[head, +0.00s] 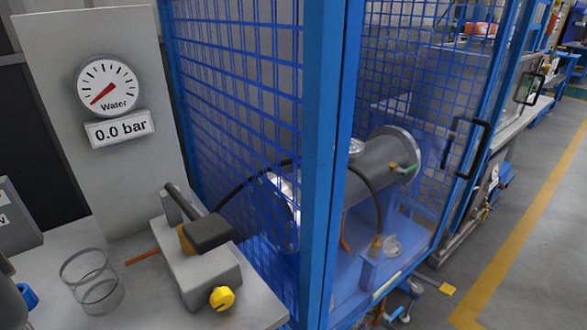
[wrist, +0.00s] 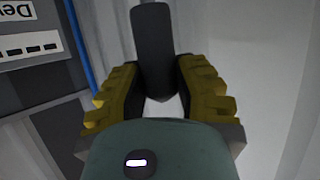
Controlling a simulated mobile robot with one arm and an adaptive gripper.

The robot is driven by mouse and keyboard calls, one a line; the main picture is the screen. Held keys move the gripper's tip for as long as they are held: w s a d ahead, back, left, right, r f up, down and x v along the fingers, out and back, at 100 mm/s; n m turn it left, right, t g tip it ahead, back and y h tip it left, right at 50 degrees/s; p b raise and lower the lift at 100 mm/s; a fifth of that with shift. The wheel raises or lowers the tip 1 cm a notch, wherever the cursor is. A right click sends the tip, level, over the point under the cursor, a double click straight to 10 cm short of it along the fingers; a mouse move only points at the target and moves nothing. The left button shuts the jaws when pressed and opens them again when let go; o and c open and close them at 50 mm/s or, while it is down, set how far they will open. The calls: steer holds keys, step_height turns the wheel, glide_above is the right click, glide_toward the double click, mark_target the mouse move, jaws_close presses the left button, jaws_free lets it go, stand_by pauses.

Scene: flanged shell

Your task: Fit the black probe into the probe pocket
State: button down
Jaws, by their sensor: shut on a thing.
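In the wrist view my gripper (wrist: 160,93) has its two ribbed yellow fingers on either side of a long black piece, the black probe (wrist: 152,42). The fingers are shut on it, and its rounded end points to the top of the picture. A dark green rounded body (wrist: 175,145) with a small black patch fills the bottom middle and hides the lower part of the grip. I cannot make out the gripper or the held probe in the head view. I cannot identify the probe pocket in either view.
In the head view, a grey block with a yellow knob (head: 222,298) and a clear ringed cylinder (head: 98,290) stand on the bench. A gauge (head: 107,86) reads 0.0 bar. Blue mesh fencing (head: 240,60) separates the bench from a grey flanged shell (head: 375,170).

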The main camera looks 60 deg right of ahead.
steer(key=shift+f+b, duration=1.85)
steer(key=shift+f, duration=0.8)
steer(key=shift+b, duration=0.7)
steer(key=shift+f+b, duration=2.45)
steer(key=shift+f, duration=0.65)
steer(key=c, duration=0.7)
jaws_free()
step_height(320, 180, up, 10)
steer(key=shift+r, duration=0.1)
